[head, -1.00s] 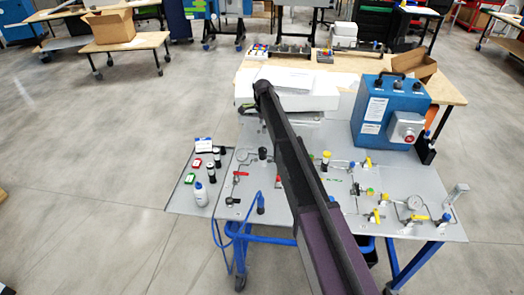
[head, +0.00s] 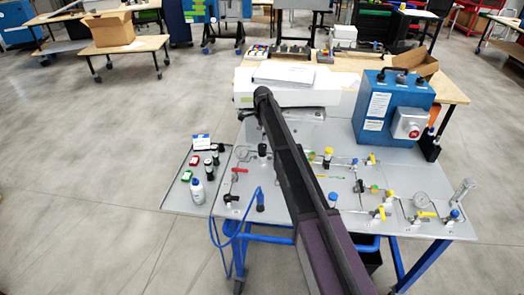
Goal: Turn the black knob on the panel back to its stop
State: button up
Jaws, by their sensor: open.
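The grey panel (head: 275,217) lies flat on the blue-framed cart and carries several valves, fittings and a gauge. A black knob (head: 262,150) stands up on its left part, beside the upper part of my arm. A smaller dark fitting (head: 231,198) sits lower, near the left edge. I cannot tell the angle of the knob or where its stop is. My arm crosses the panel from the bottom right to the white instrument and hides a strip of it. My gripper does not show.
A side tray (head: 184,206) at left holds bottles and small red and green items. A blue box (head: 378,112) stands at the back right, a white instrument (head: 250,90) at the back. A blue cable (head: 229,228) hangs over the front edge. The floor left of the cart is open.

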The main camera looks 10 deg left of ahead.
aim_at(262, 145)
jog(key=shift+f+b, duration=3.35)
jog(key=shift+f, duration=0.3)
jog(key=c, duration=1.1)
